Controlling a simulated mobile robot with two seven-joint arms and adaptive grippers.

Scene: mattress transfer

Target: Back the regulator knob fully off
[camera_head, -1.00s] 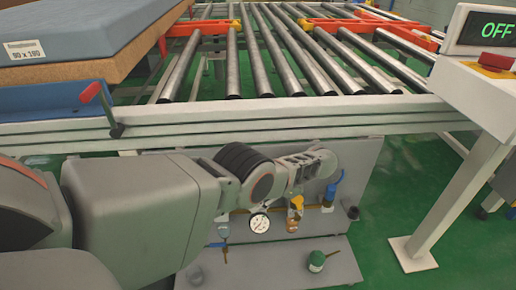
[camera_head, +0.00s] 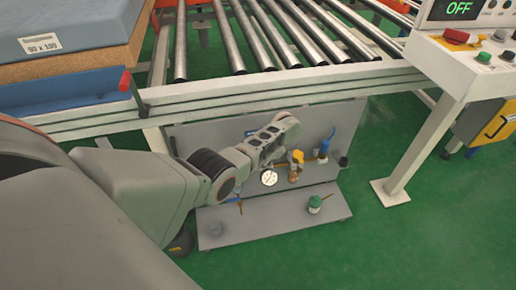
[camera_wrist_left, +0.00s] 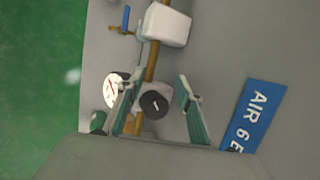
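My left gripper (camera_wrist_left: 158,86) is open, with one finger to each side of the knob in the picture. No contact shows, and the depth between fingers and knob is unclear. A yellow and brass fitting (camera_head: 297,158) shows beside the arm's end. My right gripper is not in view.
A white gauge (camera_head: 269,178) sits close beside the fittings. The roller conveyor frame (camera_head: 280,85) runs above the panel. A control box (camera_head: 462,60) reads OFF.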

